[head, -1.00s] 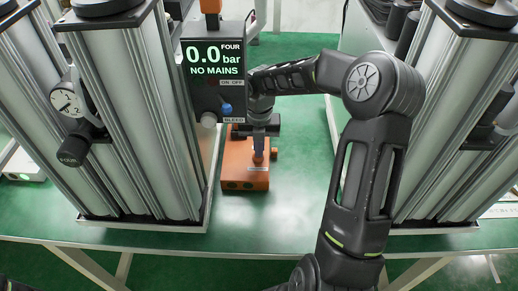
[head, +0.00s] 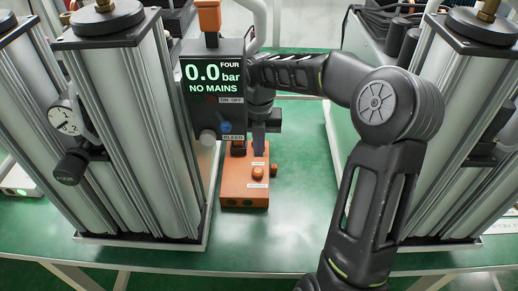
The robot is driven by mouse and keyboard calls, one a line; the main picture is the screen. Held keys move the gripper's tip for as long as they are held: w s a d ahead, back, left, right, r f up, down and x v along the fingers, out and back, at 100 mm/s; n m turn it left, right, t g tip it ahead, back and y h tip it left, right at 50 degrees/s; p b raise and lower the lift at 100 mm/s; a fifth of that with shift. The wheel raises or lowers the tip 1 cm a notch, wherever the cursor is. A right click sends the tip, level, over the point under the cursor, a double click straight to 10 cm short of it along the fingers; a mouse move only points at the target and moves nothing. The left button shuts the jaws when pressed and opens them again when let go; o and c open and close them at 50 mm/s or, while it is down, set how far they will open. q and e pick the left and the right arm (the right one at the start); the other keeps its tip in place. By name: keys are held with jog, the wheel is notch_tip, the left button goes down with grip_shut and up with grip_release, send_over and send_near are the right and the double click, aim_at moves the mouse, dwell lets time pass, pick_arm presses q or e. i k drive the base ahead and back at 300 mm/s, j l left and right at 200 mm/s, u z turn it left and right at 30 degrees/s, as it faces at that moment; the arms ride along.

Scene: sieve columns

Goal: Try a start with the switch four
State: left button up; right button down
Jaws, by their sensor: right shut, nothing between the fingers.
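My right gripper (head: 259,150) points down, shut and empty, just right of the control box, above the rear of the orange box (head: 243,189). Part of my right wrist is hidden behind the control box. My left gripper is not in view.
The orange box stands on the green table (head: 290,225) with an orange knob (head: 258,173) on top. A dial gauge (head: 66,121) and a black knob (head: 71,167) sit on the left columns. More columns (head: 450,170) stand at right. The table between is mostly clear.

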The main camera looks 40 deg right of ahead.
aim_at(226, 127)
jog(key=k, duration=1)
